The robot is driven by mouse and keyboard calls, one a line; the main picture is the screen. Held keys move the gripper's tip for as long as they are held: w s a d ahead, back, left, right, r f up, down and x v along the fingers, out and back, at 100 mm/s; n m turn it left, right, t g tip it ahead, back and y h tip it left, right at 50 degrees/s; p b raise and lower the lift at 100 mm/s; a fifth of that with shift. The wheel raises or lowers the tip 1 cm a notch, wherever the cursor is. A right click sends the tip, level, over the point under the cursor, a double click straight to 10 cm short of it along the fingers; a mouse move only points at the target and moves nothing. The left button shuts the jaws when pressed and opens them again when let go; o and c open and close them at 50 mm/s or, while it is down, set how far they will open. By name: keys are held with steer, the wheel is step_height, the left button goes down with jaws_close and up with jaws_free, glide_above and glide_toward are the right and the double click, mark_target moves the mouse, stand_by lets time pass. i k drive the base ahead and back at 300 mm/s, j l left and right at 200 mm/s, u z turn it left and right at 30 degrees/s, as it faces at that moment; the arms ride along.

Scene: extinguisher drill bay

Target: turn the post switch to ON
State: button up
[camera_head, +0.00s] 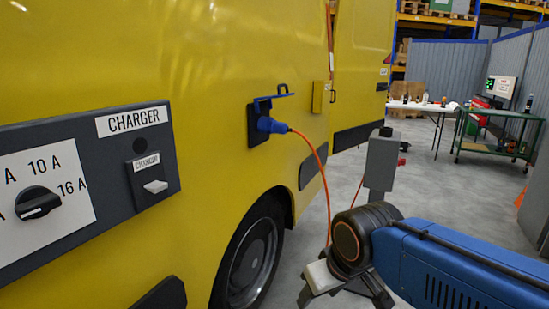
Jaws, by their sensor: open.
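A grey post (382,162) with a box-like head stands on the floor beyond my arm, right of the van's wheel. A small dark part sits on its top. I cannot make out a switch or an ON mark on the faces I see. My gripper (342,292) is at the bottom centre, open, with a pale block-like part on its left side. It is nearer to me than the post and apart from it in the picture. My blue arm hides the post's lower part, and the fingertips are partly cut off by the frame edge.
A yellow van (225,60) fills the left. Its charger panel (100,215) has a rotary knob (38,204) and a pale switch (155,187). An orange cable (325,185) hangs from a blue plug (270,125). A green cart (497,150) and white table (425,107) stand behind.

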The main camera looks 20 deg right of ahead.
mark_target(403, 162)
steer(key=k+l+z, duration=0.15)
steer(key=l, duration=0.2)
steer(key=k+l+z, duration=0.15)
steer(key=l, duration=0.25)
steer(key=k+l+z, duration=0.15)
steer(key=l, duration=0.25)
steer(key=l+z, duration=0.1)
steer(key=l, duration=0.3)
steer(key=k+l+z, duration=0.15)
steer(key=l, duration=0.3)
